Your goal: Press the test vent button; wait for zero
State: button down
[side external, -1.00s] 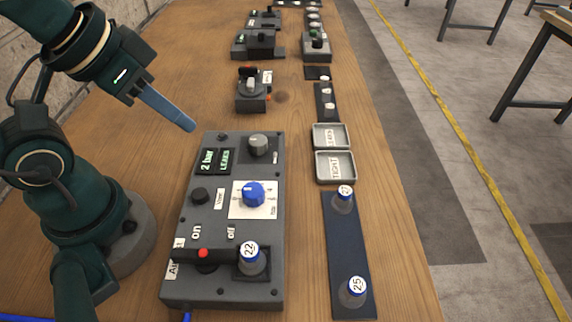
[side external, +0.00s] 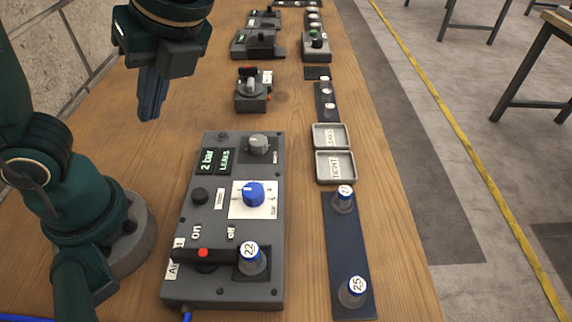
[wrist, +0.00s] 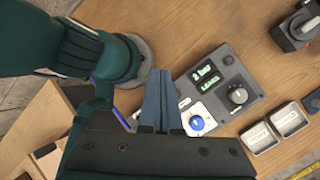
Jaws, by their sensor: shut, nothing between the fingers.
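The dark grey test panel (side external: 232,285) lies on the bench. Its black vent button (side external: 200,194) sits left of a small white label (side external: 219,198), below a lit display (side external: 216,160) reading "2 bar" and "LEAKS". The display also shows in the wrist view (wrist: 207,79). My gripper (side external: 149,118) is shut and empty, fingers pointing down, above the bench to the upper left of the panel and apart from the button. In the wrist view, my shut fingers (wrist: 162,75) point toward the panel's left side. I cannot make out the button there.
The panel carries a blue dial (side external: 253,194), a grey knob (side external: 259,144), a red-tipped lever (side external: 203,253) and bottle 22 (side external: 251,262). Two trays (side external: 335,181) and a dark strip (side external: 344,250) with bottles 27 and 25 stand to the right. Other devices (side external: 252,101) stand behind.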

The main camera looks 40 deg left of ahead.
aim_at(204, 197)
jog(key=shift+w+d+f+m+y, duration=0.15)
jog(key=shift+d+f+m+y, duration=0.35)
jog(key=shift+d+m, duration=0.25)
jog(key=shift+w+d+f+m+y, duration=0.2)
jog(key=shift+d+f+m+y, duration=0.2)
jog(key=shift+d+m+y, duration=0.35)
jog(key=shift+w+d+f+m+y, duration=0.15)
jog(key=shift+d+f+m+y, duration=0.3)
jog(key=shift+d+m, duration=0.3)
jog(key=shift+f, duration=4.4)
jog(key=shift+f, duration=0.4)
